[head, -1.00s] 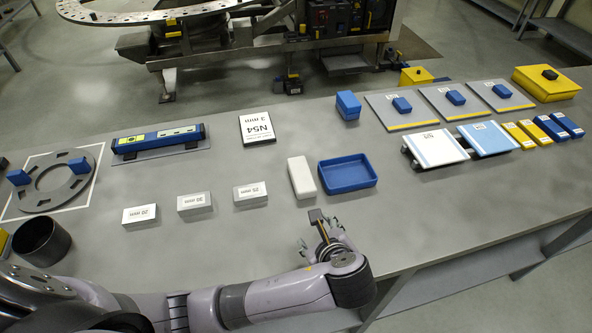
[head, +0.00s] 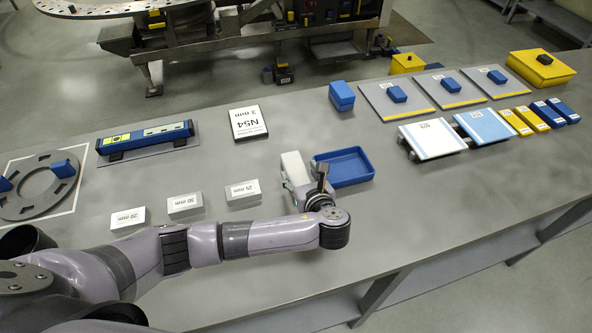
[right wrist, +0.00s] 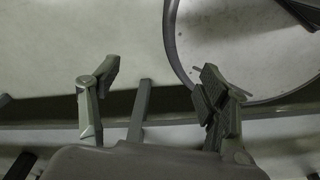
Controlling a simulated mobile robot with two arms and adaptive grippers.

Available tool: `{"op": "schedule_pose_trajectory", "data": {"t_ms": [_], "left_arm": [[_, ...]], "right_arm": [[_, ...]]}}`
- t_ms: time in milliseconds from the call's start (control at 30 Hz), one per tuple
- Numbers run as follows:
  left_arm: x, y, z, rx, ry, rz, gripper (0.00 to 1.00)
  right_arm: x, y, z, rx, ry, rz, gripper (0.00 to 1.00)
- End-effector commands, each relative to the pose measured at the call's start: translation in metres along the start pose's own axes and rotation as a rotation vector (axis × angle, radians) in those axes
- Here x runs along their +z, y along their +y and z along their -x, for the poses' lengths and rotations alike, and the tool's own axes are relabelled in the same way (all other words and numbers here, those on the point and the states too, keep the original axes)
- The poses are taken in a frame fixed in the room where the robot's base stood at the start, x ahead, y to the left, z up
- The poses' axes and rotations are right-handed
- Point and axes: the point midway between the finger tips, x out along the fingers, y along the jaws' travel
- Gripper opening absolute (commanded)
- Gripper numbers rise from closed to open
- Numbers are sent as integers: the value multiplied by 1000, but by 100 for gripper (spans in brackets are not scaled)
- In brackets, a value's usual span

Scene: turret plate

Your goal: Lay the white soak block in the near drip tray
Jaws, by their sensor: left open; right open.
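The white soak block (head: 293,166) lies on the bench, its near end partly hidden by my left gripper. The blue drip tray (head: 345,167) is just to the right of the block and looks empty. My left gripper (head: 300,188) is open at the near end of the block, low over the bench; whether its fingers touch the block cannot be told. My right gripper (right wrist: 158,85) shows in the right wrist view, open and with nothing between its fingers; it is not seen in the head view.
Labelled grey blocks (head: 185,204) stand left of my left gripper. A blue box (head: 341,95) stands beyond the tray. White and blue plates (head: 432,139) lie to its right. Bare bench lies right of the tray.

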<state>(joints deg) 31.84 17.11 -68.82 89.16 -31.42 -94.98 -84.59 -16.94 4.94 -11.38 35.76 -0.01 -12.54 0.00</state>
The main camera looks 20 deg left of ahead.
Motion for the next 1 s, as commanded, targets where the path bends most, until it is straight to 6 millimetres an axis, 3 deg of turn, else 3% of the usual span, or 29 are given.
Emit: {"op": "schedule_pose_trajectory", "data": {"t_ms": [200, 500, 767, 1000], "left_arm": [[4, 1, -18, 3, -3, -1, 57], [3, 1, -54, 0, -1, -1, 57], [2, 1, -56, -1, 0, 0, 56], [2, 1, -55, -1, 1, 0, 40]], "right_arm": [[-5, -8, 8, -10, 5, -4, 70], [4, -12, 16, -15, -9, -4, 70], [5, -8, 15, -10, -11, -1, 70], [6, -4, 15, -5, -12, 1, 70]]}}
